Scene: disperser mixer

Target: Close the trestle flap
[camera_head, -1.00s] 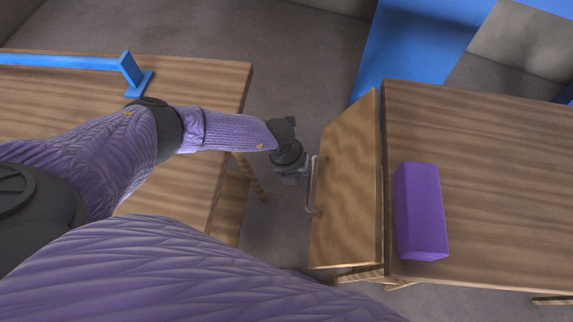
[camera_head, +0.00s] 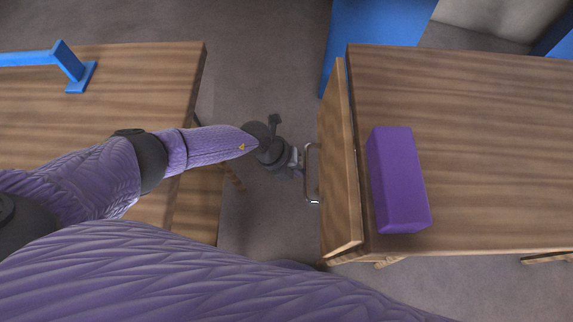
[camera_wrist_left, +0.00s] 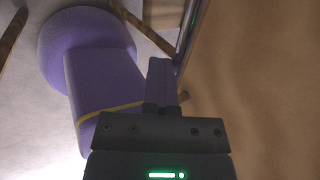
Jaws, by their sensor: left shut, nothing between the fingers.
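The trestle flap (camera_head: 338,165) is a wooden panel at the left edge of the right-hand table. It shows as a narrow, steeply slanted strip in the head view, with a metal bar handle (camera_head: 308,175) on its left side. My left gripper (camera_head: 297,160) is just left of the handle, shut and empty. I cannot tell whether the fingers touch the flap. My right gripper is not in view.
The right-hand table (camera_head: 470,150) carries a purple block (camera_head: 398,180) near its left edge. Another wooden table (camera_head: 120,90) with a blue bracket (camera_head: 75,70) stands at left. Grey floor (camera_head: 260,75) lies open between them.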

